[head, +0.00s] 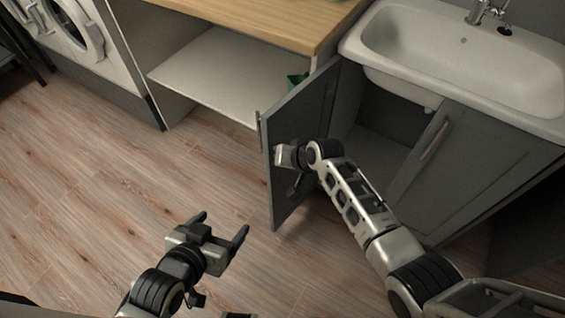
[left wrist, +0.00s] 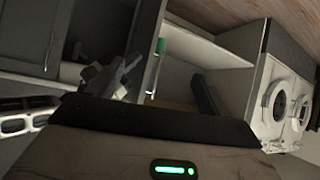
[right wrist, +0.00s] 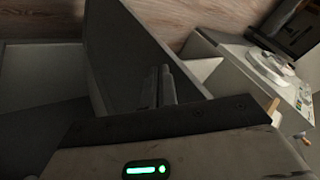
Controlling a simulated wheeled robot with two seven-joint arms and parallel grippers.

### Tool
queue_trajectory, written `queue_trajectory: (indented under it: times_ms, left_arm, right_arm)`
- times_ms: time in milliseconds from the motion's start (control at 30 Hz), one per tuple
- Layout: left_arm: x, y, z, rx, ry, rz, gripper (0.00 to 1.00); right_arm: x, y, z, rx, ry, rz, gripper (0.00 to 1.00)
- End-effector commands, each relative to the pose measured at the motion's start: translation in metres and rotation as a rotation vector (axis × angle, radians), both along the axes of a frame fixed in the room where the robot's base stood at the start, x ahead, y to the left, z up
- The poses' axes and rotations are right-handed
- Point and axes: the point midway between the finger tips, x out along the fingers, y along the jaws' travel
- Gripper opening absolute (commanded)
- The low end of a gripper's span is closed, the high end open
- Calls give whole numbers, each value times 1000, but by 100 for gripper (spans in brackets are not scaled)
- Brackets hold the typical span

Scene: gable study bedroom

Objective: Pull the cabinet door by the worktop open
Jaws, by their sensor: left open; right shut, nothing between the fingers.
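The grey cabinet door (head: 290,122) by the worktop (head: 250,20) stands swung out from the cabinet under the sink. Its handle (head: 259,130) shows at the free edge, on the outer side. My right gripper (head: 280,156) is shut and empty at the inner face of the door, near the free edge; I cannot tell whether it touches. In the right wrist view its fingers (right wrist: 160,87) lie close alongside the door (right wrist: 125,55). My left gripper (head: 224,222) is open and empty above the floor, left of the door and apart from it.
A white sink (head: 460,60) sits over the cabinet. A second grey door (head: 470,170) with a handle is closed at right. An open white shelf (head: 215,72) lies under the worktop, with a green object (head: 297,80). White washing machines (head: 75,35) stand at left. The wooden floor (head: 110,190) is clear.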

Motion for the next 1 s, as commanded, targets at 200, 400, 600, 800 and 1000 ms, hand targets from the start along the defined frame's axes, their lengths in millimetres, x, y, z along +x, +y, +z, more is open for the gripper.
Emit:
queue_trajectory:
  times_ms: [200,400,600,800,1000]
  left_arm:
    - [0,0,-2,1,3,1,78]
    - [0,1,0,1,3,1,78]
    - [-1,3,16,8,4,1,78]
    - [-5,7,20,22,16,5,78]
    - [-3,10,23,28,14,10,78]
  right_arm:
    - [0,1,0,0,0,2,0]
    - [-1,-1,1,0,1,2,0]
    - [-12,-19,5,-2,5,3,0]
    - [-34,-33,27,2,-1,8,0]
    - [-57,-39,56,0,-1,9,0]
